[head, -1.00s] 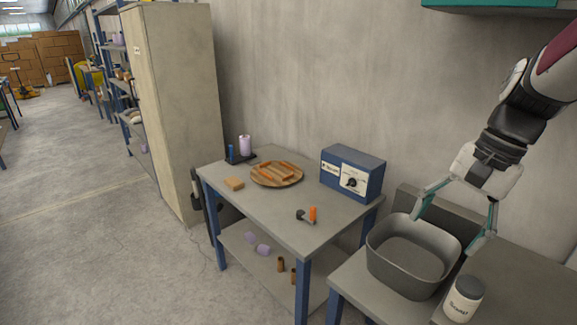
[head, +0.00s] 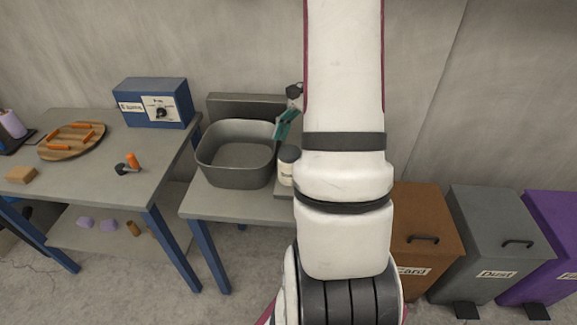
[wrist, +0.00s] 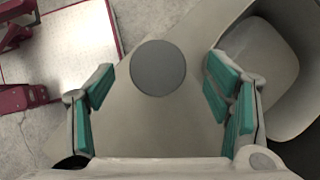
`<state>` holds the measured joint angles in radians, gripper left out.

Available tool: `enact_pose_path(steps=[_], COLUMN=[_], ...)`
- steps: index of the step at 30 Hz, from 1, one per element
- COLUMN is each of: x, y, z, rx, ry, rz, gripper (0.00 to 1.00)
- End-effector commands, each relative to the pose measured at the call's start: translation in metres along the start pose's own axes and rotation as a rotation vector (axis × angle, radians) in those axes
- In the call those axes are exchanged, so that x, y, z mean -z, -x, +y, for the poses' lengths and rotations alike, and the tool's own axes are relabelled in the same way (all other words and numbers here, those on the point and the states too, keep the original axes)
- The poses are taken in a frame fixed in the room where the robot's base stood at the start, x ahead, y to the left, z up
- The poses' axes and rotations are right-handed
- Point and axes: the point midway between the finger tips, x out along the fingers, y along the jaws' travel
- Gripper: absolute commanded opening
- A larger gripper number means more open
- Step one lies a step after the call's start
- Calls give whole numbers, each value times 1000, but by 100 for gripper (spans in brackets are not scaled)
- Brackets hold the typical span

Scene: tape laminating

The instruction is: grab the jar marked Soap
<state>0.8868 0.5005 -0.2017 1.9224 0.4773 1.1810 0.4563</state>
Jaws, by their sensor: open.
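The jar, white with a dark grey lid, stands upright on the right-hand table beside the basin. In the head view the jar (head: 286,168) is partly hidden by my arm and its label cannot be read. In the wrist view its round grey lid (wrist: 158,67) lies ahead, between the lines of my two fingers. My gripper (wrist: 160,90) is open and empty, with teal pads on both sides and a gap to the lid on each side. In the head view only one teal finger shows, above the jar; the rest is behind my arm.
A deep grey basin (head: 236,153) stands just left of the jar; in the wrist view it (wrist: 268,65) is close to the right finger. A blue box with a dial (head: 152,103) and a wooden plate (head: 72,142) are on the left table. Several bins (head: 495,245) stand right.

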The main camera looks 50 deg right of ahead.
Motion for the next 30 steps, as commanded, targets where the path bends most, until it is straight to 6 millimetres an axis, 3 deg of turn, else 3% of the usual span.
enact_pose_path(steps=[3,10,18,28,30], x=[0,1,6,6,6], y=[-15,-30,-67,-74,-74], z=[0,1,3,3,3], rx=[0,-2,-2,0,0], ry=[0,0,1,2,2], rz=[-2,-2,-2,1,1], gripper=[72,72,72,72,59])
